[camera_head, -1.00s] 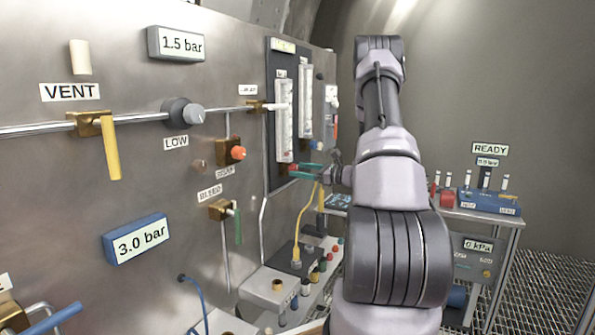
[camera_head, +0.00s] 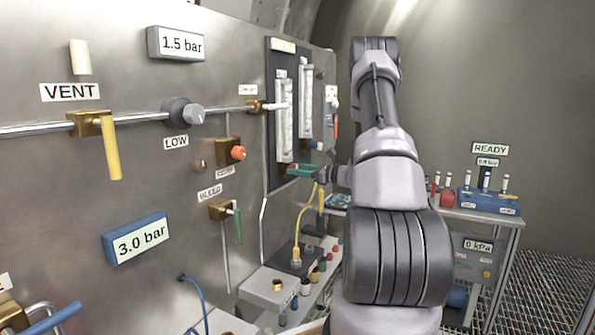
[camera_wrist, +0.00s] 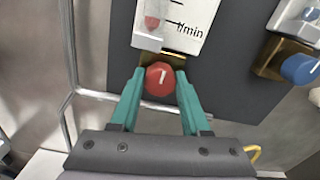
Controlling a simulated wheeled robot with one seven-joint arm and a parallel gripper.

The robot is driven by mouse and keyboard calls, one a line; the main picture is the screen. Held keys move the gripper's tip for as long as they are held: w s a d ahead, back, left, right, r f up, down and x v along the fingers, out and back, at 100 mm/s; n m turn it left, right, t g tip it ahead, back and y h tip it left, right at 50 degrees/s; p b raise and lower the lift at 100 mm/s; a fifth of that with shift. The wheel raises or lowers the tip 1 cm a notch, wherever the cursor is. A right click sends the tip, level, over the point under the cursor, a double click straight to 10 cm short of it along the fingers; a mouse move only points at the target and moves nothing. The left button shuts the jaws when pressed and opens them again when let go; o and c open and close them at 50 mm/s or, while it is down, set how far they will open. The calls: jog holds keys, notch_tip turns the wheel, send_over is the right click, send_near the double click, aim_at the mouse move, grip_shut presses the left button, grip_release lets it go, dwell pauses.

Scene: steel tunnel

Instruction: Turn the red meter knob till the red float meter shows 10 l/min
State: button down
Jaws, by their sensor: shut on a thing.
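The red meter knob (camera_wrist: 161,79) sits below the red float meter (camera_wrist: 172,22) in the wrist view, with a white mark on its face. My gripper (camera_wrist: 160,88) has its two green fingers on either side of the knob, shut on it. In the head view my gripper (camera_head: 301,170) is at the foot of the left meter tube (camera_head: 284,120), and its fingers hide the knob. In the wrist view a red float shows low in the tube and "l/min" is legible beside it; most of the scale is out of frame. I cannot read the flow value.
A blue knob (camera_wrist: 300,68) on a brass block is close on the right, under the second meter tube (camera_head: 305,102). A yellow cable (camera_head: 303,215) hangs below my gripper. A steel pipe (camera_wrist: 69,60) runs left of the meter board.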

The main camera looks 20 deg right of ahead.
jog(key=shift+d+m, duration=0.1)
jog(key=shift+m, duration=4.5)
jog(key=shift+c, duration=1.9)
grip_release()
